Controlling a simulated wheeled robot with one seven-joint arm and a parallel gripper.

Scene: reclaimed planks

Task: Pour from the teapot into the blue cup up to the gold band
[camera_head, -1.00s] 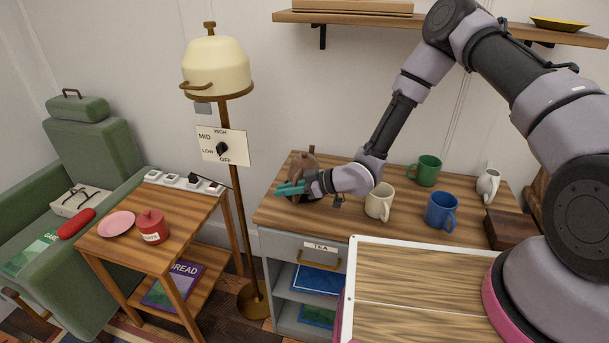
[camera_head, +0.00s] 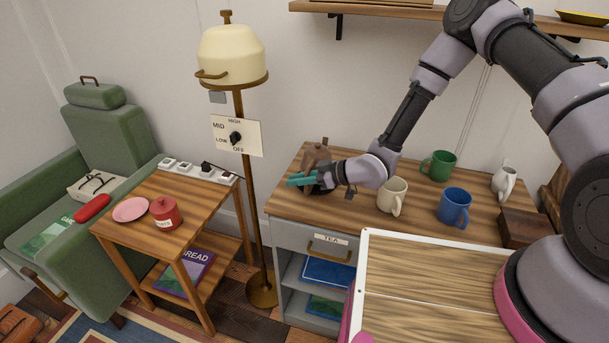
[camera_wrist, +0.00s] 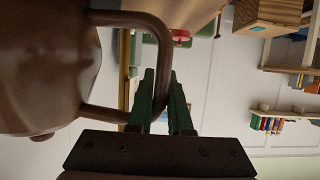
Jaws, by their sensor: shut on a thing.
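The brown teapot (camera_head: 314,157) is at the left end of the wooden cabinet top, partly hidden behind my gripper. My gripper (camera_head: 302,180) has teal fingers and is shut on the teapot's handle. In the wrist view the teapot's handle (camera_wrist: 181,55) passes between the fingers (camera_wrist: 161,88), with the rounded teapot body at the left. I cannot tell whether the teapot touches the top. The blue cup (camera_head: 453,207) stands upright toward the right of the same top, apart from the teapot. Its inside and gold band cannot be made out.
A cream mug (camera_head: 390,197) stands between teapot and blue cup. A green mug (camera_head: 438,165) is behind, a white jug (camera_head: 503,182) and dark wooden block (camera_head: 520,227) are right. A lamp (camera_head: 233,55) stands left of the cabinet. A white-edged board (camera_head: 430,285) is in front.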

